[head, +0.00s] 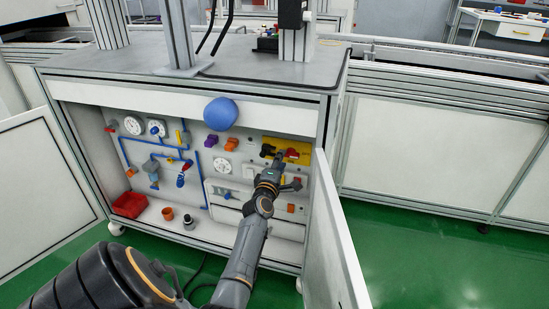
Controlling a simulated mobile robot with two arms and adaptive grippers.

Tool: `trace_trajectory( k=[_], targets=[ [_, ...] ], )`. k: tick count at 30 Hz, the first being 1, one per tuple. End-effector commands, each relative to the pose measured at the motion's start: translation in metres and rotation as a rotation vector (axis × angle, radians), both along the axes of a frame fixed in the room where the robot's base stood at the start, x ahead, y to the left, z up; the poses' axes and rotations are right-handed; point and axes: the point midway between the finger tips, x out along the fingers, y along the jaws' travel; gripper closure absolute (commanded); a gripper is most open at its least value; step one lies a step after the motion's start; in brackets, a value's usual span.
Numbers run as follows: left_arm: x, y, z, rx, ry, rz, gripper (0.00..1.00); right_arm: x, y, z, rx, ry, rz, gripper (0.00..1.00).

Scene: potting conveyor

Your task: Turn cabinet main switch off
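The open cabinet (190,88) stands in the middle of the head view. A yellow plate (301,146) sits at the upper right of its inside panel, with a dark and red switch handle (268,150) on it. A second dark and red part (292,153) shows to its right. My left gripper (279,157) reaches up in front of the plate's lower edge, close to these parts. It covers part of the plate. Whether it touches a handle, and whether its fingers are open or shut, is too small to tell. My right gripper is not in view.
Cabinet doors stand open at left (42,170) and right (334,245). A blue round knob (220,114) sits above the panel. Gauges (133,125), blue pipes and valves fill the panel's left. A red bin (129,204) lies on the cabinet floor. Green floor (440,260) is clear at right.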

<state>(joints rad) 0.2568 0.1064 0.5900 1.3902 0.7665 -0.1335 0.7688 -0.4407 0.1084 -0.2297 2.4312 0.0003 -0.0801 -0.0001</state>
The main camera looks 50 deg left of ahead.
Motion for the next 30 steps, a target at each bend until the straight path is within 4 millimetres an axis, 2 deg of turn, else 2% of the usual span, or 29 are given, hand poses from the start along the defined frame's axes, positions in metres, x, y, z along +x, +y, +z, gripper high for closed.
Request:
trace_trajectory(
  k=[6,13,19,30],
  targets=[
    [-0.039,-0.022,-0.001,-0.001,0.0,0.001,0.62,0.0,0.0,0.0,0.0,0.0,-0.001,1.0],
    [-0.068,-0.038,-0.001,0.001,0.0,0.001,0.62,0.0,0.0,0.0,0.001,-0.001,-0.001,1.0],
    [-0.077,-0.042,0.001,0.002,-0.001,0.001,0.62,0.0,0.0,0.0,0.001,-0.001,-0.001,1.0],
    [-0.077,-0.042,0.001,0.001,-0.002,0.001,0.62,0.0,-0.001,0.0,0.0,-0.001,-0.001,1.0]
  ],
)
